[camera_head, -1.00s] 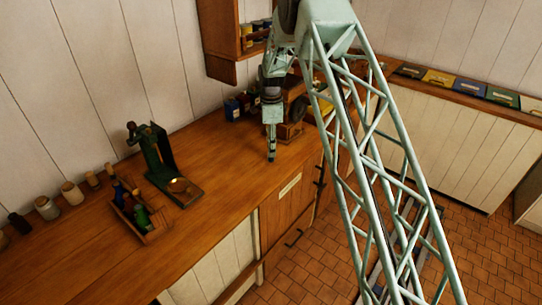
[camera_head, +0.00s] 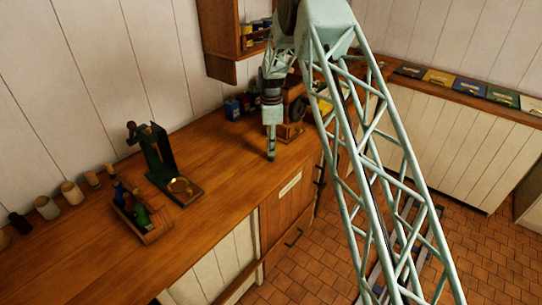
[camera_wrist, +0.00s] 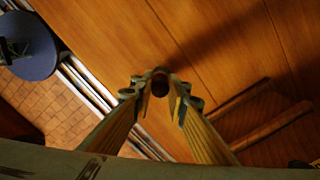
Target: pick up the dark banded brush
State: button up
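My gripper (camera_head: 271,155) points down just above or at the wooden counter near its front edge, right of the green stand. In the wrist view, my gripper's two fingertips (camera_wrist: 161,92) are close together. A small dark, round-topped thing (camera_wrist: 160,80) shows between them. It may be the dark banded brush seen end-on, but its bands and length cannot be made out. I cannot tell whether the fingers touch it. In the head view my gripper hides whatever is at its tip.
A green stand with a round brass pan (camera_head: 180,186) and a wooden caddy of bottles (camera_head: 148,236) stand left on the counter (camera_head: 225,165). Several jars line the wall. Blue tins (camera_head: 233,108) and a wooden grinder-like box (camera_head: 296,108) stand behind my gripper. Bare counter lies between.

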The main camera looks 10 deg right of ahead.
jog(key=shift+r, duration=0.15)
jog(key=shift+r, duration=1.55)
jog(key=shift+s+r, duration=0.1)
jog(key=shift+s, duration=0.1)
jog(key=s+a, duration=0.1)
jog(key=s, duration=0.4)
jog(key=s+a+r+b, duration=0.1)
jog(key=s, duration=0.4)
jog(key=s+a, duration=0.1)
jog(key=s, duration=0.4)
jog(key=shift+s+a+r+b, duration=0.1)
jog(key=shift+a+r+b, duration=0.15)
jog(key=shift+a+b, duration=0.1)
